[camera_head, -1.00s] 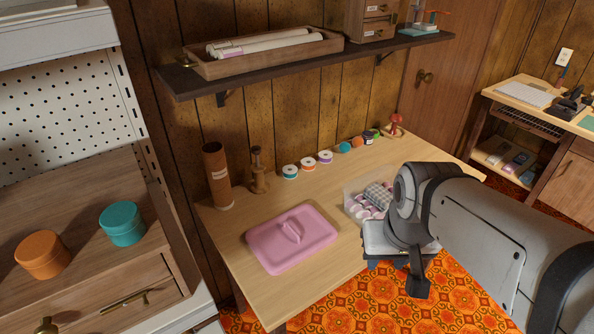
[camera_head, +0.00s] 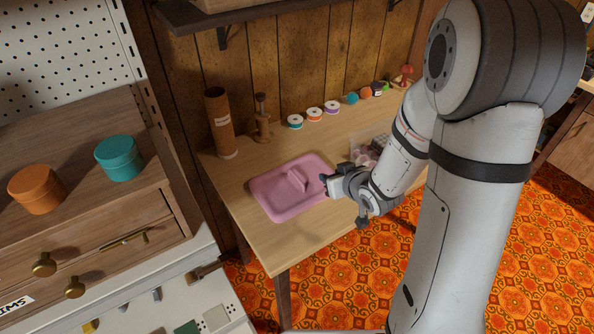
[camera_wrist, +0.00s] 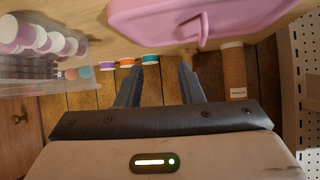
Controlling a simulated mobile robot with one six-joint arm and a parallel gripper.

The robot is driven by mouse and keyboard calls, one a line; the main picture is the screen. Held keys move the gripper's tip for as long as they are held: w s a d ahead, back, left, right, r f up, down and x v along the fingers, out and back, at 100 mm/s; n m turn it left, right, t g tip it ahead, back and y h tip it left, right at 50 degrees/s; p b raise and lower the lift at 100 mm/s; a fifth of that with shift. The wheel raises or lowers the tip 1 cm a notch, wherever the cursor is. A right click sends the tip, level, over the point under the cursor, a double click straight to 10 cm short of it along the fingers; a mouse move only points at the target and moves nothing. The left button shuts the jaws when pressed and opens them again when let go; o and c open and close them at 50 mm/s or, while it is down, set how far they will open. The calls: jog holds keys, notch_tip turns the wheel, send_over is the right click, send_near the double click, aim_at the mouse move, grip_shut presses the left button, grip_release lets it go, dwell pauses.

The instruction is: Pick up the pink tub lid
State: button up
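The pink tub lid (camera_head: 280,199) lies flat on the wooden table, with its raised handle (camera_head: 297,180) upward. My gripper (camera_head: 325,184) is at the lid's right edge in the head view; I cannot tell whether it touches. In the wrist view the lid (camera_wrist: 180,20) spans the top right, with its handle (camera_wrist: 201,32) hanging into the gap side of the picture. There my gripper (camera_wrist: 160,76) shows two separated fingers with nothing between them. The lid lies beyond the fingertips.
A clear box of spools (camera_head: 366,152) stands right of the lid, partly behind my arm. A cardboard tube (camera_head: 220,124), a wooden stand (camera_head: 262,122) and several thread spools (camera_head: 314,114) line the table's back. Bare table (camera_head: 262,238) shows in front of the lid.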

aim_at(296, 176)
jog(key=a+f+y, duration=0.2)
jog(key=a, duration=0.1)
jog(key=a+f+y, duration=0.1)
jog(key=shift+s+a+n+y, duration=0.3)
jog(key=shift+s+n, duration=0.1)
jog(key=x, duration=0.7)
jog(key=shift+w+a+r, duration=0.15)
jog(key=shift+w+a, duration=0.1)
jog(key=shift+a, duration=0.2)
jog(key=shift+c, duration=0.2)
grip_shut()
